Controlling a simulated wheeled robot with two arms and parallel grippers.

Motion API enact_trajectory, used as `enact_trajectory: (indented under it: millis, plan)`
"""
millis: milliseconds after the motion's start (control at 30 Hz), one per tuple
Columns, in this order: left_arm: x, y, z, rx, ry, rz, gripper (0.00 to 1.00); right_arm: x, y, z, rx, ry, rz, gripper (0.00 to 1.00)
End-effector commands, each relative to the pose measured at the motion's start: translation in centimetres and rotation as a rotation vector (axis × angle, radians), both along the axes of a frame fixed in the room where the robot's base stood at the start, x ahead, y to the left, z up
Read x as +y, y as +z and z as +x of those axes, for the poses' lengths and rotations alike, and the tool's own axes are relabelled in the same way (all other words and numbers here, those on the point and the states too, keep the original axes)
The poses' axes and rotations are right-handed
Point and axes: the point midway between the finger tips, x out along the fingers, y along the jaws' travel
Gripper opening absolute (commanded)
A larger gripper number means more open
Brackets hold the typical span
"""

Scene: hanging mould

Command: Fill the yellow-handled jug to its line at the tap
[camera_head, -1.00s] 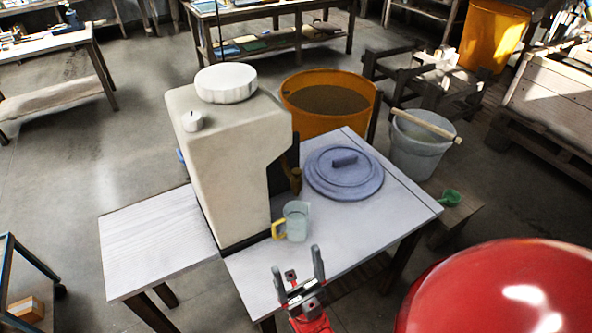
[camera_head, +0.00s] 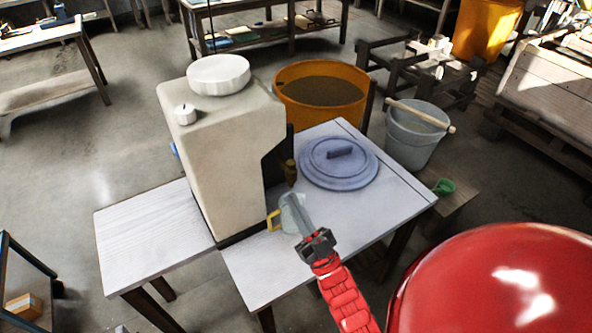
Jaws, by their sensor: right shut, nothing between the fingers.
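The jug (camera_head: 287,216), pale and see-through with a yellow handle on its left, stands upright on the white table, below and in front of the brown tap (camera_head: 290,172). The tap is on the right side of the cream dispenser (camera_head: 215,140). Its fill line and any contents cannot be made out. My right gripper (camera_head: 297,206) is shut and empty. Its fingers overlap the right part of the jug in the picture and hide some of it; I cannot tell whether they touch. A small grey tip at the bottom left edge may be my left gripper (camera_head: 122,329).
A blue-grey round lid (camera_head: 339,165) lies on the table (camera_head: 370,215) right of the tap. An orange tub (camera_head: 320,95) stands behind. A grey bucket (camera_head: 412,140) with a stick across it and a green scoop (camera_head: 444,187) are at the right. The table's front right is clear.

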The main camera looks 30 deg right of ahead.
Motion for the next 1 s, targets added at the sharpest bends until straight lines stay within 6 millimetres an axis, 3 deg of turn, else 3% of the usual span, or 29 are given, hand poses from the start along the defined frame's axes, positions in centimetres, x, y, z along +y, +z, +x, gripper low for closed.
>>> enact_trajectory:
  millis: [100,333,800,1000]
  plan:
    - [0.0,0.1,0.0,0.000,0.000,0.000,0.50,-3.3,-1.4,2.3,0.180,-0.034,0.020,0.00]
    - [0.0,0.2,0.0,0.000,0.000,0.000,0.50,-7.8,-4.0,4.1,0.398,-0.098,0.088,0.00]
    - [0.0,0.3,0.0,0.000,0.000,0.000,0.50,-8.6,-4.4,4.4,0.435,-0.113,0.105,0.00]
    - [0.0,1.1,0.0,0.000,0.000,0.000,0.50,-8.6,-3.4,6.2,0.434,-0.112,0.104,0.00]
